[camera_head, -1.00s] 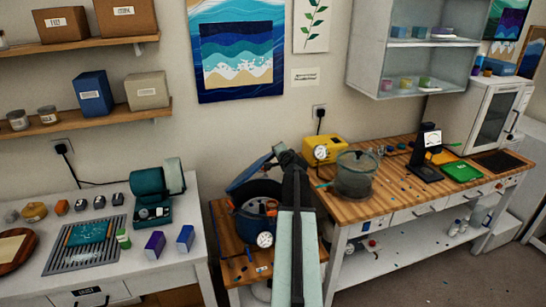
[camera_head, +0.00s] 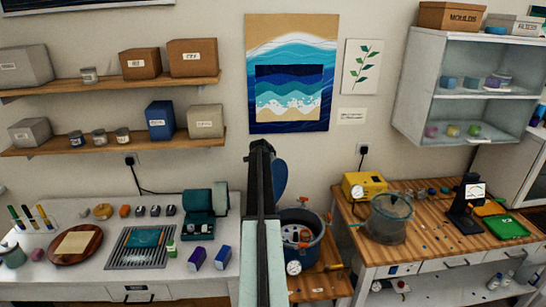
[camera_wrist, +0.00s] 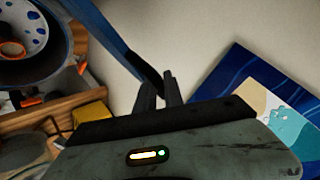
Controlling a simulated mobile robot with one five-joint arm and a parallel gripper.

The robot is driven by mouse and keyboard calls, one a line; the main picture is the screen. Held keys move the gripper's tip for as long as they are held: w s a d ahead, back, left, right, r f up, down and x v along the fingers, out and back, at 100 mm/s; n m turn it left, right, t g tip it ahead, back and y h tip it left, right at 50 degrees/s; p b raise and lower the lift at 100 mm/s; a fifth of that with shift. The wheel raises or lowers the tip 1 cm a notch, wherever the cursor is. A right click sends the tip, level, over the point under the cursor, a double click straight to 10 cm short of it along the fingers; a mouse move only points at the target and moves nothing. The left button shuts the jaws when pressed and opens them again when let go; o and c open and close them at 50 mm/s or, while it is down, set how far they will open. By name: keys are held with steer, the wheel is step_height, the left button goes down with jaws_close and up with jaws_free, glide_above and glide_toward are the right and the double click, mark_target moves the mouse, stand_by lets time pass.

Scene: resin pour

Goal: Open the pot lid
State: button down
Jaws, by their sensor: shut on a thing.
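The blue pot (camera_head: 318,246) stands on the low wooden stand with its top uncovered; orange clamps and a dial gauge (camera_head: 293,268) show on it. Its blue lid (camera_head: 280,177) is raised steeply above the pot's back left, partly hidden behind my arm. In the wrist view the lid (camera_wrist: 108,40) runs as a blue edge down to my gripper (camera_wrist: 159,88), whose dark fingers are shut on it. The pot (camera_wrist: 45,72) shows at the upper left there, below the lid. My fingertips are hidden in the head view.
A glass vessel (camera_head: 388,222) and a yellow gauge box (camera_head: 364,186) stand on the bench (camera_head: 425,247) right of the pot. A teal case (camera_head: 200,214) and a purple box (camera_head: 197,258) are on the white table to the left. The wall is close behind.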

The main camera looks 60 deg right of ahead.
steer(key=shift+d+r+g, duration=0.2)
steer(key=shift+d+g, duration=0.1)
steer(key=shift+d, duration=0.1)
steer(key=shift+s+d+r, duration=0.1)
steer(key=shift+s+d, duration=0.1)
steer(key=shift+s, duration=0.1)
steer(key=c, duration=1.5)
jaws_free()
steer(key=shift+s+d, duration=0.1)
steer(key=shift+a, duration=0.2)
steer(key=p+v, duration=0.5)
steer(key=v, duration=0.2)
steer(key=shift+a+r, duration=0.15)
steer(key=shift+a, duration=0.15)
